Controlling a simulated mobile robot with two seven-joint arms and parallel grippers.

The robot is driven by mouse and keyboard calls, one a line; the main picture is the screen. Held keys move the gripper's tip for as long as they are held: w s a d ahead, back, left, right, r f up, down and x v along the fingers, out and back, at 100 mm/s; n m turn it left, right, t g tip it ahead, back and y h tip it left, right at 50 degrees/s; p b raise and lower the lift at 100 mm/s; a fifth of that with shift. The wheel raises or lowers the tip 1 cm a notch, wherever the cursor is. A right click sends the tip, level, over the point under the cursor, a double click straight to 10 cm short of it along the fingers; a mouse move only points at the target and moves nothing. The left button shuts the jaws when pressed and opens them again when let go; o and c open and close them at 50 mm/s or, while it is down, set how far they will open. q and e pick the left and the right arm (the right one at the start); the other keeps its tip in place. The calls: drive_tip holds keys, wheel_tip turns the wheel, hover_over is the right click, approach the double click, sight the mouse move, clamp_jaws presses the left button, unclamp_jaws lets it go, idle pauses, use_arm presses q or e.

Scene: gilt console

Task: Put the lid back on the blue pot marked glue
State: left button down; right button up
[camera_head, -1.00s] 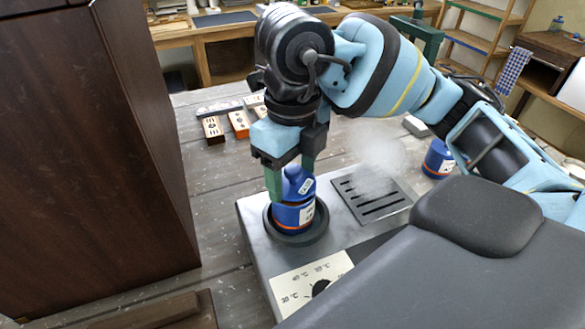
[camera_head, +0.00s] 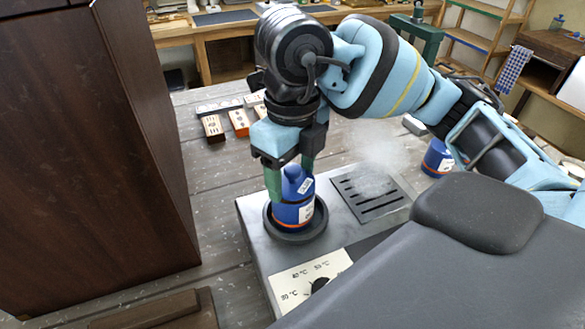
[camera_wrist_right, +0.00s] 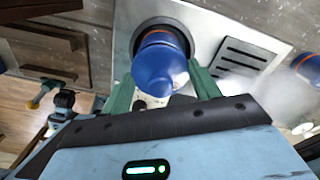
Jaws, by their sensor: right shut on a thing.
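A blue pot (camera_head: 291,214) with an orange band and a white label stands upright in a dark round ring on a metal plate unit. Its lettering is too small to read. A rounded blue lid-like top (camera_head: 297,181) with a small white tag sits at the pot's upper end; I cannot tell whether it is fully seated. My right gripper (camera_head: 290,178) points down and is shut on this top, one green finger each side. The right wrist view also shows the top (camera_wrist_right: 153,72) over the pot (camera_wrist_right: 168,36).
A slotted grille (camera_head: 368,195) with pale steam above it lies right of the pot. A second blue pot (camera_head: 437,158) stands farther right, partly behind my arm. A tall dark wooden cabinet (camera_head: 95,150) rises at left. Small labelled blocks (camera_head: 213,128) lie behind. A dial panel (camera_head: 309,279) is in front.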

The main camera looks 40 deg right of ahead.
drive_tip(key=o, duration=1.3)
drive_tip(key=shift+r+p, duration=1.15)
drive_tip(key=shift+r, duration=1.2)
use_arm(q)
drive_tip(key=w+r+t+p, duration=0.1)
drive_tip(key=w+r, duration=0.4)
drive_tip(key=r, duration=0.1)
drive_tip(key=shift+t, duration=0.3)
use_arm(e)
drive_tip(key=shift+r, duration=1.15)
use_arm(q)
drive_tip(key=shift+r, duration=0.1)
use_arm(e)
clamp_jaws()
